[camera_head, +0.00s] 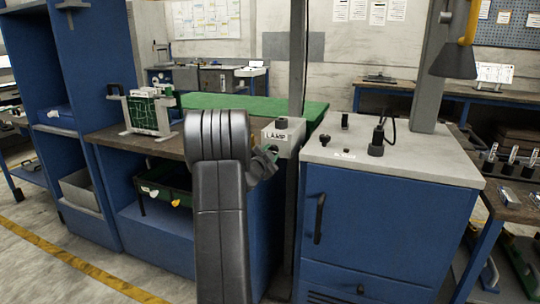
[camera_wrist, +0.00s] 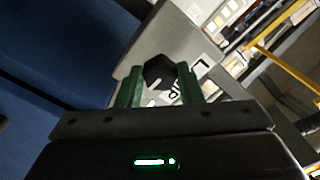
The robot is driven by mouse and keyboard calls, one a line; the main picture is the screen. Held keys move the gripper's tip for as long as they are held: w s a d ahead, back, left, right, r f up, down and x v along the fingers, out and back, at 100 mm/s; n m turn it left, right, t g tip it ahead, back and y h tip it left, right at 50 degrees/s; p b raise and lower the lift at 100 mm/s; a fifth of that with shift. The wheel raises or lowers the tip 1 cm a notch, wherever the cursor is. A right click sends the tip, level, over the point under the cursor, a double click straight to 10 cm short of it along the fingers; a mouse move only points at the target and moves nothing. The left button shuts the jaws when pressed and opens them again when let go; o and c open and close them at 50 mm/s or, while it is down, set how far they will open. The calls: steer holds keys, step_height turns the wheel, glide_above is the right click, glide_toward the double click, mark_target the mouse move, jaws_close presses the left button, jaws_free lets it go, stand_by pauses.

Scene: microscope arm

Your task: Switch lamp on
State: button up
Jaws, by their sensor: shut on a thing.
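A light grey switch box (camera_head: 292,131) marked "LAMP" is fixed to a post between the two blue cabinets. My gripper (camera_head: 271,152) is at its lower left front, with green fingers. In the wrist view, a dark faceted knob (camera_wrist: 158,70) with a white mark sits between the fingertips (camera_wrist: 159,84). My gripper is shut on this knob. The knob is hidden by my gripper in the head view. A dark conical lamp shade (camera_head: 454,62) hangs at the upper right; no glow shows under it.
A blue cabinet (camera_head: 345,225) with a grey top stands right of the box; a black plug-like part (camera_head: 377,142) with a cable is on it. A workbench (camera_head: 165,146) with a green circuit-board rack (camera_head: 148,113) is at left. The post (camera_head: 297,60) rises close behind the box.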

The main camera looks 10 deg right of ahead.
steer(key=o, duration=1)
steer(key=shift+c, duration=0.2)
steer(key=v, duration=1.3)
steer(key=shift+s+a, duration=0.25)
steer(key=shift+s, duration=0.1)
steer(key=shift+w, duration=0.1)
steer(key=x, duration=1.3)
steer(key=shift+w+d, duration=0.25)
steer(key=shift+d, duration=0.05)
